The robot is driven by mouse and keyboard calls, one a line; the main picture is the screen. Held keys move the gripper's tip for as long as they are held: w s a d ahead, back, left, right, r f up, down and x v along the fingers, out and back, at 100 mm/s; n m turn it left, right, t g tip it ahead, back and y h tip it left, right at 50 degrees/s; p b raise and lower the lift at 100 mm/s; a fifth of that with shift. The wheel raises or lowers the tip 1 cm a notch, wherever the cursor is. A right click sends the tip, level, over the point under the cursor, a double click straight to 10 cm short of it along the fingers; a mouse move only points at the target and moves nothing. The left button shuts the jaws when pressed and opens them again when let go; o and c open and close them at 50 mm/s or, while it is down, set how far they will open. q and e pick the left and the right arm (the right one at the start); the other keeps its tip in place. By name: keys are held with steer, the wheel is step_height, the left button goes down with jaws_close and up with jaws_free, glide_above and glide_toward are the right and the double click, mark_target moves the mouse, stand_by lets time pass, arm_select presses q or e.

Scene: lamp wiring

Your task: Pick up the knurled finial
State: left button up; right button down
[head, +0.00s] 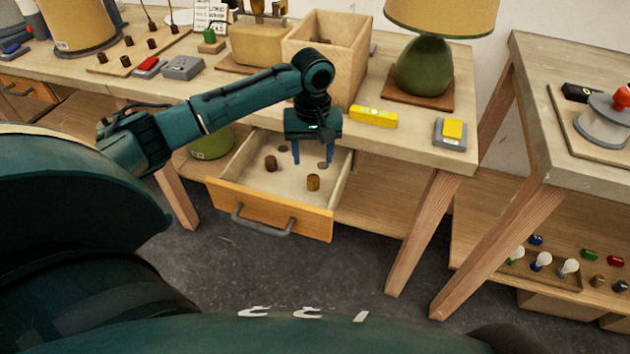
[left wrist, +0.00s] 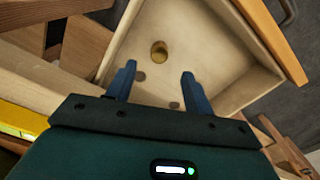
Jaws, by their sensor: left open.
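A small brass-coloured cylinder (head: 313,183), which looks like the finial, stands in the open drawer (head: 268,213) under the bench. Its knurling is too small to make out. A dark brown cylinder (head: 271,162) stands further left in the same drawer. My left gripper (head: 312,158) is open and empty, pointing down over the drawer, with its blue fingers apart. In the left wrist view, the brass cylinder (left wrist: 159,50) shows beyond the gap between the fingertips (left wrist: 158,72), not between the fingers. My right gripper is not in view.
The bench top above the drawer holds a wooden box (head: 325,50), a yellow level (head: 373,117) and a green lamp (head: 424,67). The drawer's front and side walls surround the cylinders. The drawer floor around the brass cylinder is mostly clear.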

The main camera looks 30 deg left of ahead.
mark_target(313, 178)
arm_select(q)
step_height(313, 178, down, 8)
steer(key=shift+w+a+f+b, duration=0.1)
steer(key=shift+f+b, duration=0.15)
steer(key=shift+b, duration=0.6)
steer(key=shift+c, duration=0.5)
steer(key=c, duration=0.9)
